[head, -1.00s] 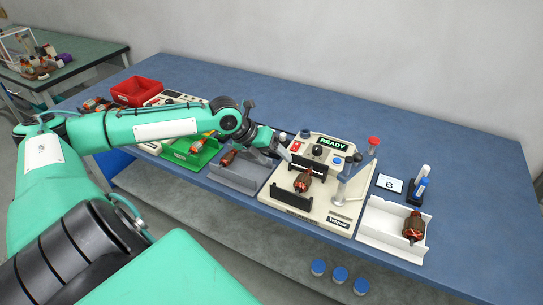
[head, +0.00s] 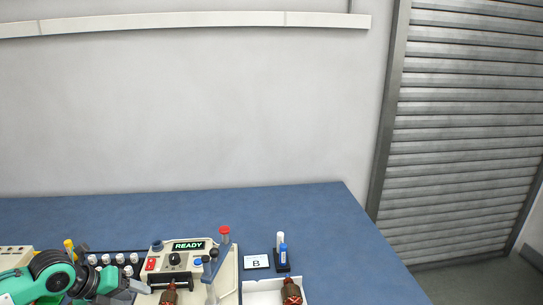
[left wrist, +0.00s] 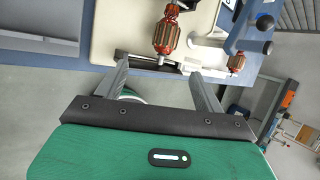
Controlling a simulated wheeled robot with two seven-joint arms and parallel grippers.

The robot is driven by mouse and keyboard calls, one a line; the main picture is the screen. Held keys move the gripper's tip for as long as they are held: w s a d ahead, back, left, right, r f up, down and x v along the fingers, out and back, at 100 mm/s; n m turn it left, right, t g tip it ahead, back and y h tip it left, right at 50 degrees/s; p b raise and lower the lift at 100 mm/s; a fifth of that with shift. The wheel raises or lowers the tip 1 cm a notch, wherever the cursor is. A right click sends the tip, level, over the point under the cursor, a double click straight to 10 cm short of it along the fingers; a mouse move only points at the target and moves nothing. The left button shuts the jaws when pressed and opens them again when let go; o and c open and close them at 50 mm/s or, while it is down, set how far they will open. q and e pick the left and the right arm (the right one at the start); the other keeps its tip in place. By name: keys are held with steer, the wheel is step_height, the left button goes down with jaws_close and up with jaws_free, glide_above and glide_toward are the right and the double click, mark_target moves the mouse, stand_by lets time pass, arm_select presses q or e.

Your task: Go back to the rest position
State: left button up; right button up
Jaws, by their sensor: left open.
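My left arm comes in at the lower left of the head view, with its gripper (head: 128,288) just left of the winding machine (head: 228,272), whose display reads READY. In the left wrist view, my left gripper (left wrist: 158,80) has its two fingers apart with nothing between them. A copper-wound armature (left wrist: 166,36) sits in the machine beyond the fingers; it also shows at the bottom of the head view (head: 169,297). A second armature (head: 291,291) is in the white tray (head: 262,286) to the right. My right gripper is not in view.
A card marked B (head: 257,262) and a stand with white and blue bottles (head: 282,252) are right of the machine. Several white-capped items (head: 112,259) stand to its left. The blue bench (head: 330,225) is clear at the back and right. A shutter (head: 465,130) is beyond.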

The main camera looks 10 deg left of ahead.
arm_select(q)
steer(key=s+d+f+n+g, duration=0.1)
steer(key=s+d+f+n, duration=1.2)
steer(key=d, duration=0.3)
steer(key=s+d+f+n+g+y, duration=0.15)
steer(key=s+n+y, duration=0.25)
steer(key=s+n, duration=1)
steer(key=w+f+n, duration=0.1)
steer(key=w+f, duration=0.1)
steer(key=f, duration=1.3)
steer(key=w+f+n, duration=0.1)
steer(key=w+f, duration=0.1)
steer(key=f, duration=1.2)
steer(key=s+a+f+g, duration=0.1)
steer(key=s+f, duration=0.9)
steer(key=f, duration=0.1)
steer(key=s+a+f+g, duration=0.1)
steer(key=s+a+f, duration=0.1)
steer(key=s+f, duration=0.8)
steer(key=shift+s+a+f, duration=0.3)
steer(key=shift+f, duration=0.35)
